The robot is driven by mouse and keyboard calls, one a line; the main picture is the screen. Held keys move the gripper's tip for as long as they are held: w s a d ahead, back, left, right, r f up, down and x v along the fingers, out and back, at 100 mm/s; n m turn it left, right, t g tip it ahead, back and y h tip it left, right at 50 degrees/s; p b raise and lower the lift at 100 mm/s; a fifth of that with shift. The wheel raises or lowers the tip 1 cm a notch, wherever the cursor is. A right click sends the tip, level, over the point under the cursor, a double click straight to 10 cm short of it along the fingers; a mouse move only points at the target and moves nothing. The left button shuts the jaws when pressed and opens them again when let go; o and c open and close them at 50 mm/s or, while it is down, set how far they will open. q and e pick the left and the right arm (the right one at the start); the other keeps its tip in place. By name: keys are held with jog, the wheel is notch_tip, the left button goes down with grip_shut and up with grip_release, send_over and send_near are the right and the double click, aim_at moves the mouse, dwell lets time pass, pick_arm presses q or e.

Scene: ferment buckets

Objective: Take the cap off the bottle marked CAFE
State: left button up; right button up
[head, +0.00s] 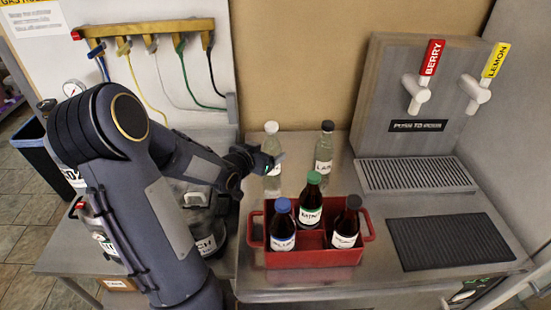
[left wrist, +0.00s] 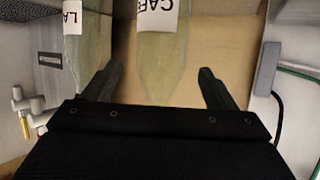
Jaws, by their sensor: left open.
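The bottle marked CAFE (left wrist: 158,55) shows in the left wrist view with its label at the top edge and its shoulder tapering down toward my gripper. In the head view it is the clear bottle with a pale cap (head: 271,127), standing at the back of the counter. My left gripper (head: 268,162) is open at its left side and partly covers it. In the left wrist view the fingers (left wrist: 153,82) lie either side of the bottle's outline, not visibly touching it. The cap is hidden there. My right gripper is not in view.
A dark-capped bottle marked LA... (head: 325,148) stands just right, also in the left wrist view (left wrist: 75,50). A red crate (head: 315,258) with several bottles stands in front. A tap dispenser (head: 415,95) and black mat (head: 450,241) are at right.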

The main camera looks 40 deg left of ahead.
pick_arm(q)
jog(key=x, duration=0.4)
jog(key=shift+f+p, duration=0.25)
jog(key=shift+p, duration=0.05)
jog(key=shift+c, duration=0.5)
jog(key=c, duration=1.1)
jog(key=shift+r, duration=0.1)
